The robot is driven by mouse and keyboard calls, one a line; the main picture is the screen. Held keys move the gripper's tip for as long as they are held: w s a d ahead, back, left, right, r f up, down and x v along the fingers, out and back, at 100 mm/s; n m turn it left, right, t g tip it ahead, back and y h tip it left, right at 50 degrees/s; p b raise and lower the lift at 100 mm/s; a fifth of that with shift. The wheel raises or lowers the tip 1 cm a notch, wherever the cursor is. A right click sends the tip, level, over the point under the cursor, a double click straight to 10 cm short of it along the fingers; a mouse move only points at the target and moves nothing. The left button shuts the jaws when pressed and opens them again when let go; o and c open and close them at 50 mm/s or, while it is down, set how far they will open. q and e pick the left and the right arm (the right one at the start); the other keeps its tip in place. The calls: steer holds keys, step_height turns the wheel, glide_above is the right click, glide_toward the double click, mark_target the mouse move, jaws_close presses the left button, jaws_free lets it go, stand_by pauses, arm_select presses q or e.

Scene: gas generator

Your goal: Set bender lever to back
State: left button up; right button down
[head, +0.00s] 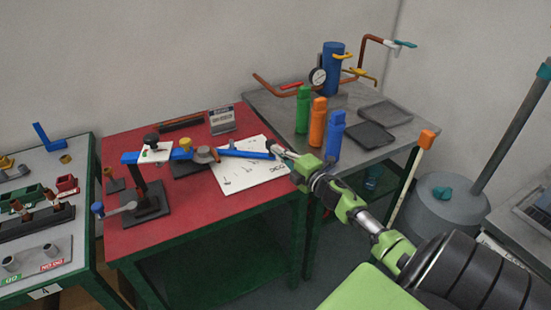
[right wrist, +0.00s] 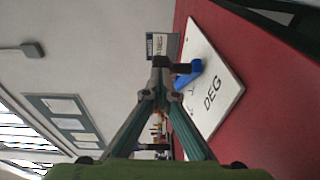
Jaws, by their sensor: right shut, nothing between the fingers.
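The bender (head: 145,195) stands on the left part of the red table, on a dark base and post. Its long blue lever (head: 245,154) points right over the white sheet. My right gripper (head: 277,149) is shut and empty, with its fingertips at the free right end of the lever. In the right wrist view, the shut fingertips (right wrist: 160,75) are just left of the blue lever end (right wrist: 188,75). I cannot tell whether they touch it. A second, short lever with a blue knob (head: 98,208) sticks out low on the bender's left. My left gripper is not in view.
The red table (head: 230,205) holds a white sheet marked DEG (head: 250,180) under the lever and a small sign (head: 221,120) behind. Green, orange and blue bottles (head: 318,112) stand on the grey table to the right. A parts table is at far left.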

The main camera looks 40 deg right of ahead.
steer(key=w+d+b, duration=0.2)
steer(key=d, duration=0.1)
steer(key=shift+w+d, duration=0.15)
steer(key=shift+w, duration=0.15)
steer(key=shift+w+d, duration=0.4)
steer(key=shift+r, duration=0.1)
